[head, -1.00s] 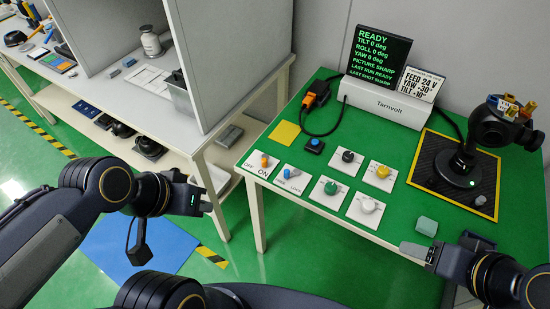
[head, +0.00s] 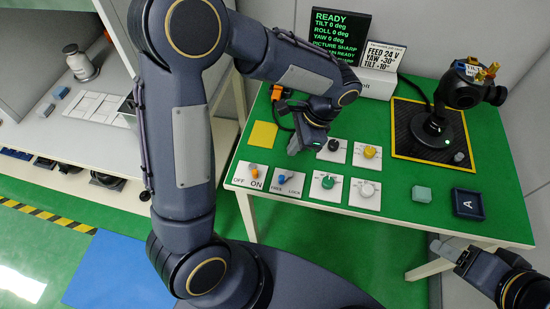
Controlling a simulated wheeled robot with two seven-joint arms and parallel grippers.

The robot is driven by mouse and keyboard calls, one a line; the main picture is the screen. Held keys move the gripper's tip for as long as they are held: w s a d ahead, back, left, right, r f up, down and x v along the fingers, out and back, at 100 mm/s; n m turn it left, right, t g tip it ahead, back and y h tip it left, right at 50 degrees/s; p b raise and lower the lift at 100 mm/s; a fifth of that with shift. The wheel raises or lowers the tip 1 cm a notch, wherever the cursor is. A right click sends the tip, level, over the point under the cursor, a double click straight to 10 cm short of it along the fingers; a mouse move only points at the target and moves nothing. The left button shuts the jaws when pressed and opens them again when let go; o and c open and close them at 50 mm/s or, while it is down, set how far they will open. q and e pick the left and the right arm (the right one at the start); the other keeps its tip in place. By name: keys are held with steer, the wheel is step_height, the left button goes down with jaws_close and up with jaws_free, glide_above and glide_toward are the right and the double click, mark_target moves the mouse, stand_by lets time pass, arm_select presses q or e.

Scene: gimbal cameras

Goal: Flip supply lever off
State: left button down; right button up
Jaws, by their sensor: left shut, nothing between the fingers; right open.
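The supply lever (head: 253,169) is a small orange-handled lever on a white plate marked OFF and ON, at the front left of the green table. Its handle seems nearer the ON side, but its exact lean is hard to tell. My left gripper (head: 294,150) is shut and empty, pointing down above the table. It is right of and behind the lever, apart from it. My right gripper (head: 440,246) is open and empty, off the table's front edge at the lower right.
A blue FREE/LOCK lever (head: 282,180) stands just right of the supply lever. Black, yellow, green and white knobs (head: 328,182) sit further right. A yellow pad (head: 262,135) lies behind. The gimbal (head: 437,125) stands at back right, near a teal block (head: 421,194) and dark tray (head: 468,204). The screen (head: 338,34) reads READY.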

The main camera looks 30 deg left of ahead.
arm_select(q)
steer(key=shift+w+d+f, duration=0.2)
steer(key=shift+d, duration=0.05)
steer(key=x, duration=0.9)
steer(key=shift+s+a+f, duration=0.15)
steer(key=shift+f, duration=0.05)
steer(key=a, duration=0.1)
steer(key=s+a+p, duration=0.1)
steer(key=shift+s+a+f, duration=0.15)
steer(key=shift+s+a, duration=0.15)
steer(key=shift+a, duration=0.1)
steer(key=shift+s+a+f+p, duration=0.1)
steer(key=shift+s+a+p, duration=0.15)
steer(key=shift+a+p, duration=0.1)
